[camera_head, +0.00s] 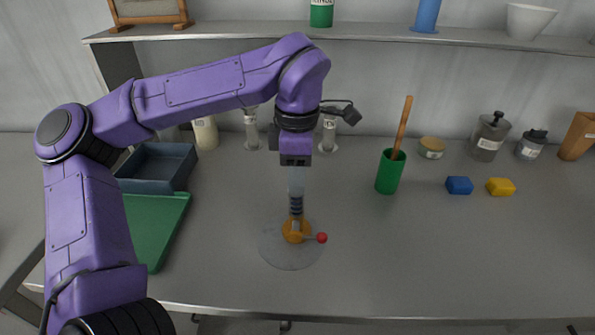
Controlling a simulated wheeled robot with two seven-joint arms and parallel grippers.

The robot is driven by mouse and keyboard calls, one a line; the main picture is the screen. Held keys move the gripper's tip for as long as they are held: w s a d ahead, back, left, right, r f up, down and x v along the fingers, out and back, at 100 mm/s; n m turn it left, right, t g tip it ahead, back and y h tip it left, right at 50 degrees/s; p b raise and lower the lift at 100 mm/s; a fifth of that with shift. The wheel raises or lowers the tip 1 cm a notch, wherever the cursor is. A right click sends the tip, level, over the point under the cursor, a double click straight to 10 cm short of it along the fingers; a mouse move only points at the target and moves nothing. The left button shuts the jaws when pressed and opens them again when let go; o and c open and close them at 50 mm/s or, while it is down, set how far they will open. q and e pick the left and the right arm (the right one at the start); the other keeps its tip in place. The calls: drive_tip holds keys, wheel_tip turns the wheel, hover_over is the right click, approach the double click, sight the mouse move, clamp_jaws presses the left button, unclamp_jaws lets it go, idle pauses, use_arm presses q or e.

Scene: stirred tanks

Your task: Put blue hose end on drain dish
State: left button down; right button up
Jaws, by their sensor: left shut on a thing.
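My left gripper (296,159) points down near the middle of the table. It is shut on the top of a narrow, upright pale blue-grey piece (296,181); I cannot tell for sure that this is the blue hose end. Dark rings (296,206) circle its lower part, which meets an orange fitting (292,231) with a red ball (322,238) on a short arm. The fitting is over a flat, round grey disc (281,254) on the table; I cannot tell whether the disc is the drain dish. My right gripper is not in view.
A green cup (389,175) with a wooden stick, a blue block (459,185) and a yellow block (501,187) stand at right. Bottles line the back. A dark blue tray (158,164) and a green tray (150,228) are at left. The front right table (450,260) is clear.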

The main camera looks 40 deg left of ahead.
use_arm(q)
drive_tip(key=shift+s+d+f, duration=0.1)
drive_tip(key=shift+d+f, duration=0.05)
drive_tip(key=c, duration=0.7)
unclamp_jaws()
drive_tip(key=shift+c, duration=0.2)
wheel_tip(320, 180, up, 12)
drive_tip(key=shift+r+p, duration=0.25)
drive_tip(key=shift+p, duration=0.3)
